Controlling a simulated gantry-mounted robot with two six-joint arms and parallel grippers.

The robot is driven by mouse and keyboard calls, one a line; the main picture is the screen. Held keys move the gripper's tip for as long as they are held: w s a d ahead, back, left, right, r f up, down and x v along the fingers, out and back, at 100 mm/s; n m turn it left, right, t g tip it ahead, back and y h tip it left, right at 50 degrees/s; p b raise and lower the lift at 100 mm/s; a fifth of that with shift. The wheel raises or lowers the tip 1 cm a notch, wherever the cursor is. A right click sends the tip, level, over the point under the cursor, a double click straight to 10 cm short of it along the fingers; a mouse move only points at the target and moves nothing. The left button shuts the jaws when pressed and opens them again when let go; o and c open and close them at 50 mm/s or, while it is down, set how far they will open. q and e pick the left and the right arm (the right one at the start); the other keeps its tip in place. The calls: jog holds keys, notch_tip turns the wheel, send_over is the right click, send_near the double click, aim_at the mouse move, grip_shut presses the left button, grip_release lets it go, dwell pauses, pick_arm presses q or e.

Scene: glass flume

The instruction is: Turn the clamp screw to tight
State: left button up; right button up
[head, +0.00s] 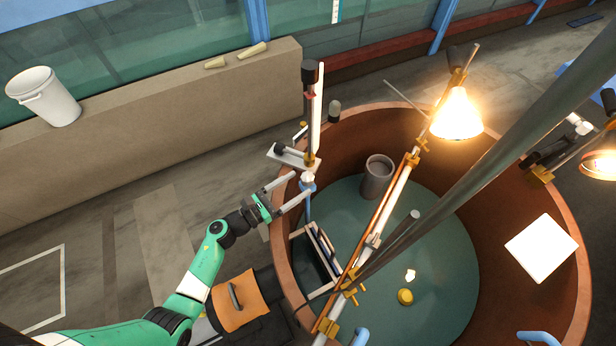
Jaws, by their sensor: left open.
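A small white knob on a blue fitting (308,184), which looks like the clamp screw, sits at the left rim of the round tank, below an upright rod stand (311,120). My left gripper (303,183) is open, coming from the lower left. Its two pale fingers point at the knob, with the fingertips close to it on either side. I cannot tell whether they touch it. How tight the screw is does not show. My right gripper is not in view.
The brown round tank (283,235) holds water, a grey cylinder (377,178) and a yellow piece (405,296). A rail with a lit lamp (457,115) crosses above it. A white bucket (45,97) stands on the ledge at left. The floor left of the tank is mostly clear.

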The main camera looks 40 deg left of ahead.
aim_at(308, 178)
pick_arm(q)
jog(key=w, duration=0.4)
jog(key=shift+w+d, duration=0.3)
jog(key=shift+w, duration=0.1)
grip_shut()
